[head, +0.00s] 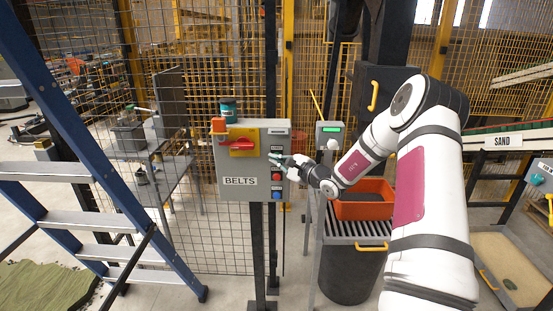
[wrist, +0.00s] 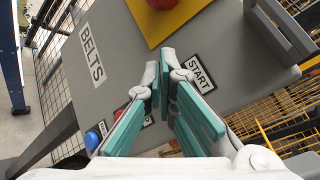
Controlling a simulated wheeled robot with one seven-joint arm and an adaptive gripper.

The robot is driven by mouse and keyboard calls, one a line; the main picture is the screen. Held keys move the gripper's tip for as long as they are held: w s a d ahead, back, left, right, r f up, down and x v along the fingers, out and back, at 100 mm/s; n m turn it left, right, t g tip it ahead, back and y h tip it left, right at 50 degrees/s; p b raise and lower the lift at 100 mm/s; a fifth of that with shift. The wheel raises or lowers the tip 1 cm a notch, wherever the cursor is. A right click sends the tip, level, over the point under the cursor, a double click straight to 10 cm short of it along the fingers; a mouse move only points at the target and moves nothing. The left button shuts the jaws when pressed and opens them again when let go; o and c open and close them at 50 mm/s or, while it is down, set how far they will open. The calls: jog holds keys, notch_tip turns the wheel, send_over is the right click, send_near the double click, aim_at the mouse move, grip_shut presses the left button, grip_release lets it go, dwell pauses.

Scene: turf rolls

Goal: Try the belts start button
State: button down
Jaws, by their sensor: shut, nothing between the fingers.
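The grey BELTS control box (head: 231,165) stands on a post in the middle of the head view. My gripper (head: 272,158) is shut and empty, its teal fingertips at the right part of the box's front. In the wrist view my gripper (wrist: 164,70) has its tips just beside the START label (wrist: 198,72). The start button itself does not show; the fingers seem to hide it. I cannot tell whether the tips touch the box. A red button (head: 276,176) and a blue button (head: 277,195) sit below the fingers.
A red handle on a yellow plate (head: 240,134) is on the box's upper left. A blue ladder (head: 100,220) stands at left. A grey post with a small display (head: 329,130) and an orange bin (head: 366,207) are right of the box. Mesh fencing is behind.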

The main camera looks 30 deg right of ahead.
jog(key=shift+w+d+b, duration=0.3)
jog(key=shift+w+b, duration=0.05)
dwell(0.6)
dwell(0.3)
jog(key=shift+s+a+p, duration=0.5)
jog(key=shift+s, duration=0.2)
jog(key=s+a+p, duration=0.1)
jog(key=s+a, duration=0.1)
jog(key=s+p, duration=0.1)
jog(key=s, duration=0.1)
jog(key=shift+s+a+p, duration=0.1)
jog(key=shift+a+p, duration=0.2)
jog(key=shift+a, duration=0.1)
dwell(0.7)
